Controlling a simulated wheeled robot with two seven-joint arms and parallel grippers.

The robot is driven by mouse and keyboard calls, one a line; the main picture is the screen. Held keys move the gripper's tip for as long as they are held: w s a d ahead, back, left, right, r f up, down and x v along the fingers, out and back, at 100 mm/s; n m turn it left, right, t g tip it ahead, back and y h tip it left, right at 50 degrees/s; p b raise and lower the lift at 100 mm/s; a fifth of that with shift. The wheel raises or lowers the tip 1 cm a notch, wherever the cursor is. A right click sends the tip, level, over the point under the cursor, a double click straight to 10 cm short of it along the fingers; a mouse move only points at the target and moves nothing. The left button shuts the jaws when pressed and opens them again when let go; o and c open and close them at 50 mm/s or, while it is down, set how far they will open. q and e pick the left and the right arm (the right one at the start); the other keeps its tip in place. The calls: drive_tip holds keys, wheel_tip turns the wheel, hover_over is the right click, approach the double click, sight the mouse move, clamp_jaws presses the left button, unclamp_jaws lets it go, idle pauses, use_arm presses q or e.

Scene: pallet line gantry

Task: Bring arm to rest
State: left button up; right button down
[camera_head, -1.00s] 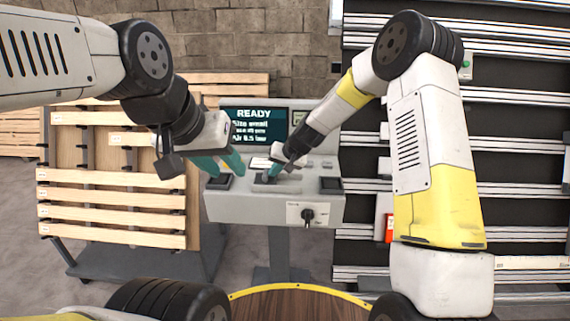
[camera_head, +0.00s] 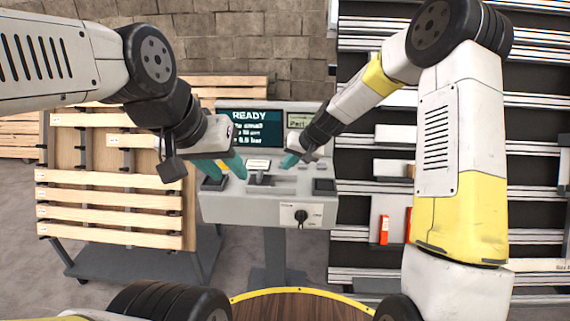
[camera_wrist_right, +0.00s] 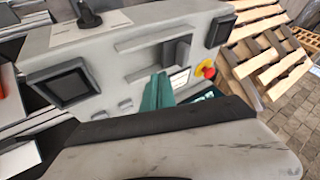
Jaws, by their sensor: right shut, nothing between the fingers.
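My right gripper (camera_head: 289,161) hangs above the right part of the grey console (camera_head: 235,207), in front of its screen. Its teal fingers are together and empty; they also show in the right wrist view (camera_wrist_right: 157,93) over the console top. My left gripper (camera_head: 222,168) is above the console's left part, with its two teal fingers apart and nothing visible between them. A dark lever (camera_head: 262,178) stands in a slot in the middle of the console top, apart from the right fingertips.
The screen (camera_head: 250,128) reads READY. Black pads (camera_head: 324,186) flank the console top, and a rotary knob (camera_head: 300,216) is on its front. The wrist view shows a red and yellow button (camera_wrist_right: 206,70). Slatted pallets (camera_head: 110,190) stand left, dark racking (camera_head: 375,190) right.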

drive_tip(key=s+d+r+h, duration=0.1)
drive_tip(key=s+d+r, duration=0.5)
drive_tip(key=s+r, duration=0.2)
drive_tip(key=s+d+r+h, duration=0.1)
drive_tip(key=s+d+r, duration=0.4)
drive_tip(key=s+r, duration=0.4)
drive_tip(key=s+d+r, duration=0.1)
drive_tip(key=s+d, duration=0.3)
drive_tip(key=s, duration=0.4)
drive_tip(key=s+d+r+t+h, duration=0.1)
drive_tip(key=s+d, duration=0.3)
drive_tip(key=s, duration=0.4)
drive_tip(key=shift+s+m+t+h, duration=0.3)
drive_tip(key=shift+d, duration=0.1)
